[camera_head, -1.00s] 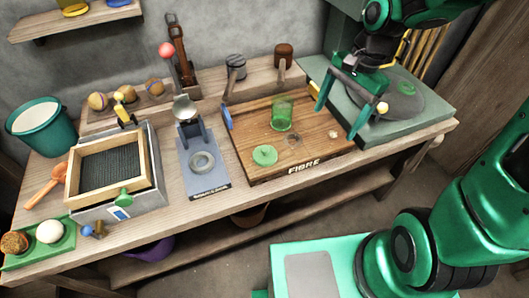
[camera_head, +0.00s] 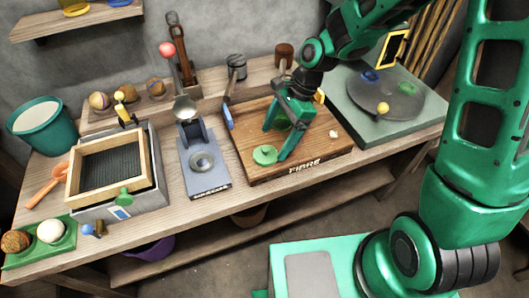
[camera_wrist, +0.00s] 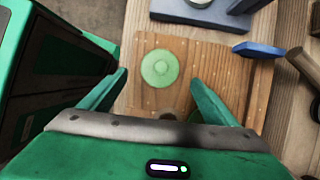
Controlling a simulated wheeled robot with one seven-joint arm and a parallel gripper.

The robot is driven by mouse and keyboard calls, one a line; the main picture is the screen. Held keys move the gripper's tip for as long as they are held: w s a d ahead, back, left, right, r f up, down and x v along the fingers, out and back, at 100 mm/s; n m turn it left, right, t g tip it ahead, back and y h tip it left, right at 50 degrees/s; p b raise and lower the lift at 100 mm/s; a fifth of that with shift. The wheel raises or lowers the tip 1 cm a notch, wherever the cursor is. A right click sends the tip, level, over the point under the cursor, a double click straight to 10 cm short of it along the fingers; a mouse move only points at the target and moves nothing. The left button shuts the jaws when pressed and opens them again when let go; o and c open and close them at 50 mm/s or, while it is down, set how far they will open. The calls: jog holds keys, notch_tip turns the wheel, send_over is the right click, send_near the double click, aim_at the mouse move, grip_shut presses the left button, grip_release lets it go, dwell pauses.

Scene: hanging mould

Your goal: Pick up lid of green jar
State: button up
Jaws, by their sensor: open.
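The green lid (camera_head: 265,156) lies flat on the wooden board (camera_head: 240,140), near its front left part, with a small knob on top. It also shows in the wrist view (camera_wrist: 160,68), just beyond and between the fingertips. My gripper (camera_head: 274,145) is open and empty, pointing down over the board close to the lid; its fingers (camera_wrist: 159,78) are spread wider than the lid. The green glass jar (camera_head: 283,122) stands behind my gripper and is mostly hidden by it.
A blue-handled tool (camera_head: 227,116) lies at the board's left edge. A small pale piece (camera_head: 333,134) lies on the board's right. A round turntable (camera_head: 375,95) is farther right.

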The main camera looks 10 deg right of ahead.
aim_at(265, 152)
jog(key=x, duration=0.5)
jog(key=shift+r, duration=0.1)
jog(key=shift+c, duration=0.6)
jog(key=c, duration=1)
